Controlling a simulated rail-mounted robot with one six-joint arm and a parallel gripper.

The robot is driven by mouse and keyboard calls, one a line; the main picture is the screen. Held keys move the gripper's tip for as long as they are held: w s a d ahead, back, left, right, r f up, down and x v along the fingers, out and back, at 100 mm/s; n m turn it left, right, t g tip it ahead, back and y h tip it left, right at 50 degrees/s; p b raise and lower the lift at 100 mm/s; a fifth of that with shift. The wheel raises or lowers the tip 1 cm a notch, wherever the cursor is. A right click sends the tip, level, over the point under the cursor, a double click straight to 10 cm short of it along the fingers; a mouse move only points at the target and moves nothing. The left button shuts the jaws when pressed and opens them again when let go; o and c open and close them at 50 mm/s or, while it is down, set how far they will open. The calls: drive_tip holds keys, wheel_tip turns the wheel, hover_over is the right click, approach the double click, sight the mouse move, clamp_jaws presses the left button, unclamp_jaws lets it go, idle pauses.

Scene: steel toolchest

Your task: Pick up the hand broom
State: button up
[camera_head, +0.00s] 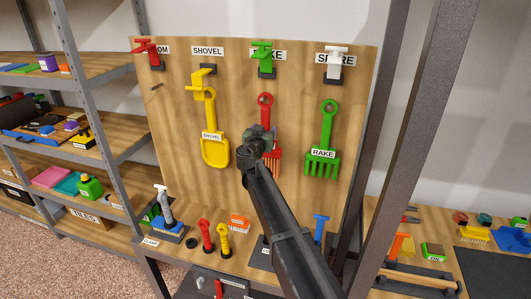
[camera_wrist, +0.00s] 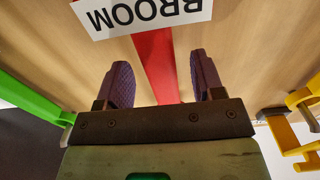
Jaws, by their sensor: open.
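The red hand broom (camera_head: 265,105) hangs on the wooden pegboard between the yellow shovel and the green rake. Its ring top and part of its bristle end show in the head view; my arm hides the middle. My gripper (camera_head: 262,140) is in front of the broom. In the wrist view, my gripper (camera_wrist: 160,75) is open, and the red handle (camera_wrist: 155,65) passes between its two purple finger pads. Gaps show between the handle and both pads. A white BROOM label (camera_wrist: 145,15), upside down, lies across the handle beyond the fingertips.
The yellow shovel (camera_head: 215,148) hangs left of the broom and the green rake (camera_head: 323,160) hangs right. Coloured hooks line the wooden board (camera_head: 180,130) top. Small tools stand on the ledge below. A grey post (camera_head: 370,130) stands at the board's right.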

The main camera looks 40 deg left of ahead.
drive_tip(key=shift+x, duration=1.05)
drive_tip(key=shift+s, duration=0.1)
drive_tip(key=shift+c, duration=0.4)
clamp_jaws()
